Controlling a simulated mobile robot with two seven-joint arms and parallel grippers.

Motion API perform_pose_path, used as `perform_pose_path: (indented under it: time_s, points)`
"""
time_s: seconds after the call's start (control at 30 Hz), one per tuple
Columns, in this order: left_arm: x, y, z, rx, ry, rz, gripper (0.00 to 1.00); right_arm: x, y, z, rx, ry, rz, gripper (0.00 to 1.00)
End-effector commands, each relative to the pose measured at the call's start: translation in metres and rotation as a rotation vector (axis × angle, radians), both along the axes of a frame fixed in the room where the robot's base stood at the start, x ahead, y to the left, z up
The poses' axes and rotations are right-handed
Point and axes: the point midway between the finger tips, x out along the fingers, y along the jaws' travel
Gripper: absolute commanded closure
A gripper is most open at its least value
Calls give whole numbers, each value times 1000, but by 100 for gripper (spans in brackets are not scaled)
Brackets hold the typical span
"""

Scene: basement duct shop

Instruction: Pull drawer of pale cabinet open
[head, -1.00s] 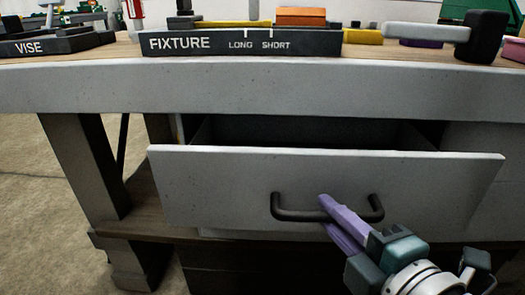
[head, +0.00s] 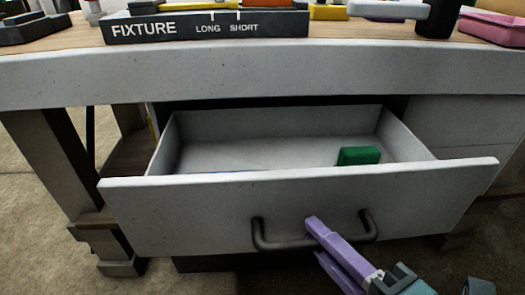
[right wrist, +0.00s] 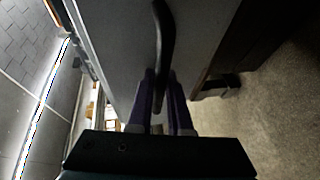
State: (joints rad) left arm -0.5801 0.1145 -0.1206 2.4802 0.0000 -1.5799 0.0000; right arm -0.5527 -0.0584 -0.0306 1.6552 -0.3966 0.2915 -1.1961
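The pale drawer (head: 180,213) of the cabinet stands well open under the bench top, with its inside showing. A green block (head: 358,156) lies in it toward the right. A thin blue edge shows just behind the drawer front; the rest of that thing is hidden. The dark bar handle (head: 285,242) is on the drawer front. My right gripper (head: 318,232) has its purple fingers at the handle. In the right wrist view the dark handle (right wrist: 163,45) runs down between the two fingers (right wrist: 160,95), which are closed about it. My left gripper is not in view.
The bench top's thick pale edge (head: 250,75) hangs over the drawer. A FIXTURE block (head: 160,27) stands on the bench, with a pink tray (head: 492,27) at the right. A bench leg (head: 50,150) stands left of the drawer. Floor shows at the left.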

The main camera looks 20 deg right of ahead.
Motion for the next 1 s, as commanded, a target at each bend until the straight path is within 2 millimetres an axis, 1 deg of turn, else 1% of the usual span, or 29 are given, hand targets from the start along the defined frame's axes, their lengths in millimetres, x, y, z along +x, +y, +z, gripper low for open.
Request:
perform_pose_path:
  time_s: [0.03,0.27,0.47,0.57,0.67,0.9,1.0]
  points:
    - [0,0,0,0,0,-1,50,0,0,1,-1,-2,0,78]
    - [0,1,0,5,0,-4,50,0,0,0,0,0,0,53]
    - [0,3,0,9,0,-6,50,0,0,0,0,0,0,53]
    - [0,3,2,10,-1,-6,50,-3,-1,1,0,1,-1,53]
    - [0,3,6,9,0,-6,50,-16,-2,4,0,4,-1,53]
    - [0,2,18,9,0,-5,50,-64,-8,13,0,6,-2,53]
    - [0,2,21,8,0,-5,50,-80,-10,16,-1,5,-2,53]
